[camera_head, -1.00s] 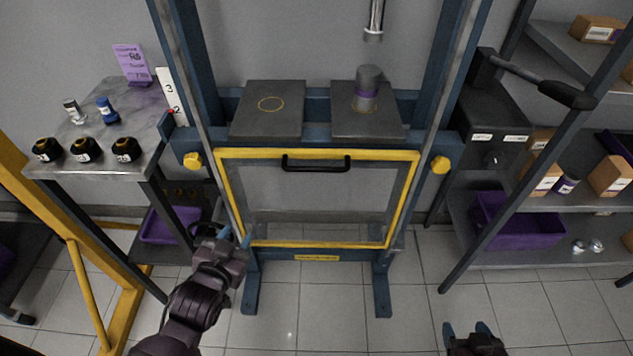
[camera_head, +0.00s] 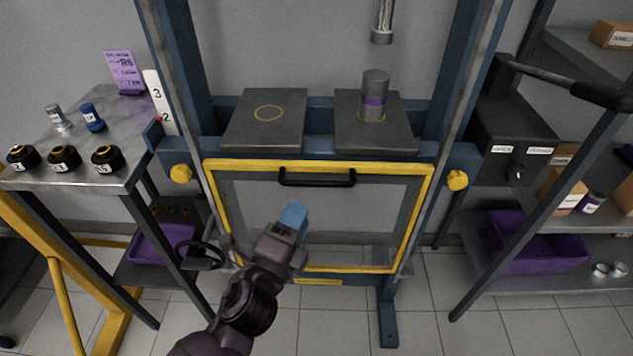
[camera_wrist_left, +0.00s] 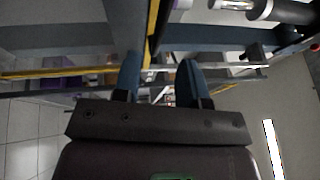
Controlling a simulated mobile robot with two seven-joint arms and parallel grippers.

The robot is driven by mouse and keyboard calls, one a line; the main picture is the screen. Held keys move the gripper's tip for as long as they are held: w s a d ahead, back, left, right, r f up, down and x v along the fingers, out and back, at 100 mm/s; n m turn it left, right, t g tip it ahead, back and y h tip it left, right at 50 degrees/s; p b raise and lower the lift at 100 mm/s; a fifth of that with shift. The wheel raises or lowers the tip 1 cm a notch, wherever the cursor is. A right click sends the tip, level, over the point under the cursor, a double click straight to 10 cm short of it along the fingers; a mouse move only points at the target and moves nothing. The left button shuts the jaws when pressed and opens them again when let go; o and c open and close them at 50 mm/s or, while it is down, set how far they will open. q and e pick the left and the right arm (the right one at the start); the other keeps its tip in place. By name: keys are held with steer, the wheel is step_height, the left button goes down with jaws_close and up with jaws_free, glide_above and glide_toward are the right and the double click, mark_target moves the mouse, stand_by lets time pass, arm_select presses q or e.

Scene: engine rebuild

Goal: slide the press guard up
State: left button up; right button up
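The press guard is a clear panel in a yellow frame (camera_head: 424,215), low on the blue press, below the press bed. Its black handle (camera_head: 317,178) runs across the top of the frame. My left gripper (camera_head: 292,220) is in front of the guard, below and a little left of the handle, and apart from it. In the left wrist view its two blue fingers (camera_wrist_left: 160,82) are spread with nothing clearly held between them. A yellow bar (camera_wrist_left: 152,32) shows beyond the fingers there. My right gripper is out of view.
Two dark plates (camera_head: 264,120) lie on the press bed. A grey cylinder with a purple band (camera_head: 375,95) stands on the right plate under the ram (camera_head: 382,30). A side table (camera_head: 95,165) with several small parts is at left, shelves (camera_head: 550,285) at right.

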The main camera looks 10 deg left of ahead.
mark_target(315, 186)
arm_select(q)
steer(key=x, duration=0.8)
steer(key=shift+w+d, duration=0.15)
steer(key=shift+w, duration=0.2)
jaws_close()
